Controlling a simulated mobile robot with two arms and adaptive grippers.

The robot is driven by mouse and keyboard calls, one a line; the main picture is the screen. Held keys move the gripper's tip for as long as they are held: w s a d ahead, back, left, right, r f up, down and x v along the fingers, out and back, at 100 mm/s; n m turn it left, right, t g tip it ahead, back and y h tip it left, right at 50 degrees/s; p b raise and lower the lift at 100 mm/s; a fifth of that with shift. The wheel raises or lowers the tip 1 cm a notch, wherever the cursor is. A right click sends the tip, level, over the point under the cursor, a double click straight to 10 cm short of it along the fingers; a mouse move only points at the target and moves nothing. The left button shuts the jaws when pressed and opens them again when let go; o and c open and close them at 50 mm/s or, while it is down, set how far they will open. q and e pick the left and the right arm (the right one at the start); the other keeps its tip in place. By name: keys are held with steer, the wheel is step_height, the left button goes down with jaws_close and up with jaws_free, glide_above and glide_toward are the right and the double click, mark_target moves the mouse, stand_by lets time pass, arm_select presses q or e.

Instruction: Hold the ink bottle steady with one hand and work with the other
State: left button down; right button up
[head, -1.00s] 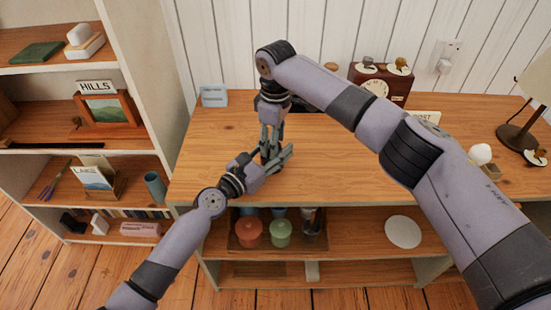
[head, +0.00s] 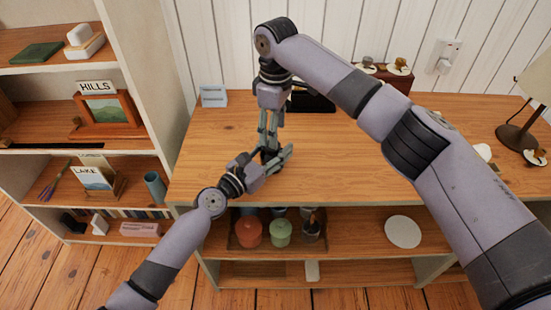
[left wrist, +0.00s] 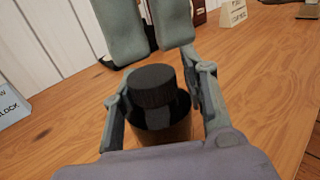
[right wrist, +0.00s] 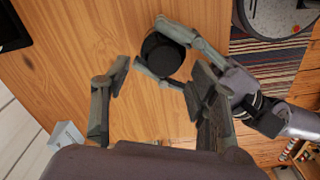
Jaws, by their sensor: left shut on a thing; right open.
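The ink bottle stands on the shelf top (head: 350,140). Its round black cap (left wrist: 154,88) is on and its dark body (left wrist: 160,128) shows below in the left wrist view. It also shows from above as a dark disc in the right wrist view (right wrist: 162,55). In the head view the grippers mostly hide it. My left gripper (head: 280,156) is shut around the bottle from the side. My right gripper (head: 267,140) points down over the bottle, its fingers open and apart from the cap. Its fingers also show behind and above the cap in the left wrist view.
A small light-blue card (head: 213,96) stands at the back left. A dark tray-like object (head: 312,102) lies behind my right gripper. A lamp (head: 520,130) stands far right. Pots (head: 280,232) sit on the shelf below. The top's middle right is clear.

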steer(key=shift+o, duration=0.2)
steer(key=shift+o, duration=0.5)
steer(key=shift+d+r, duration=0.1)
steer(key=shift+r, duration=0.1)
steer(key=w+d+r+m+g+y, duration=0.1)
steer(key=d+r+m+y, duration=0.2)
steer(key=r, duration=0.3)
steer(key=shift+d+r+m, duration=0.35)
steer(key=shift+m, duration=0.35)
steer(key=x, duration=1.2)
steer(key=shift+s+a, duration=0.2)
steer(key=shift+a, duration=0.05)
steer(key=shift+c, duration=0.4)
